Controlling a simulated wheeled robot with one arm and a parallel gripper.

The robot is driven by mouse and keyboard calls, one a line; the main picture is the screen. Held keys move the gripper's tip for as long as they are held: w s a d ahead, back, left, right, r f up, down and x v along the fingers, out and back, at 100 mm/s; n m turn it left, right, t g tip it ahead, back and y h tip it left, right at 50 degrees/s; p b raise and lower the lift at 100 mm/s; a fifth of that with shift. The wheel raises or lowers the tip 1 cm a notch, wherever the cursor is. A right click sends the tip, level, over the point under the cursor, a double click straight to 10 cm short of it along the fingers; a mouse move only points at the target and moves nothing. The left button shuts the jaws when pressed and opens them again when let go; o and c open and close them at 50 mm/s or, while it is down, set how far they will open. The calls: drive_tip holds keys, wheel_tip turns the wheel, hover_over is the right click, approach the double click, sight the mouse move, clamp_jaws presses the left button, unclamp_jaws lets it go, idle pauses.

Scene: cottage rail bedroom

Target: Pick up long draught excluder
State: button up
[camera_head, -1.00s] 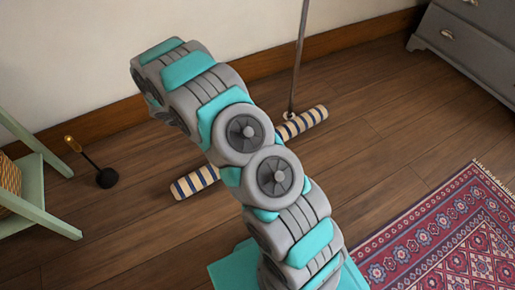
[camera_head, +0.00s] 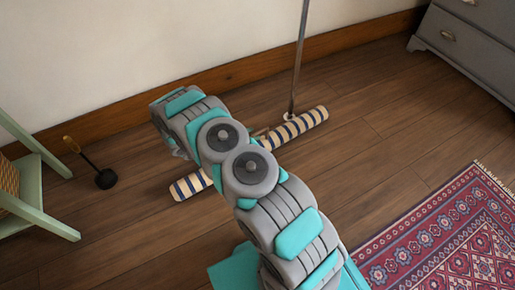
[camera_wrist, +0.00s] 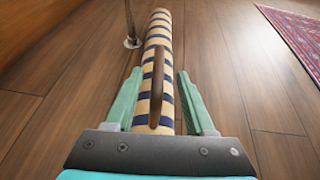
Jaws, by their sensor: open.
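The long draught excluder (camera_head: 297,126) is a cream roll with dark blue stripes. It lies on the wooden floor, and my arm hides its middle in the head view. In the wrist view the draught excluder (camera_wrist: 158,30) runs away from me, with a brown strap-like strip along its top. My gripper (camera_wrist: 159,73) is open, with one green finger on each side of the roll. I cannot tell whether the fingers touch it. In the head view my gripper is mostly hidden behind my arm.
A thin metal pole (camera_head: 300,55) stands close behind the excluder; its base (camera_wrist: 132,42) shows beside the roll. A green stool (camera_head: 40,195) and a black-ended tool (camera_head: 105,178) are at left. A red patterned rug (camera_head: 445,235) and grey drawers (camera_head: 470,45) are at right.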

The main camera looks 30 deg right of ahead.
sight(258, 131)
drive_tip(key=shift+x, duration=1.95)
drive_tip(key=shift+w, duration=0.15)
drive_tip(key=shift+c, duration=0.3)
clamp_jaws()
drive_tip(key=shift+r, duration=0.1)
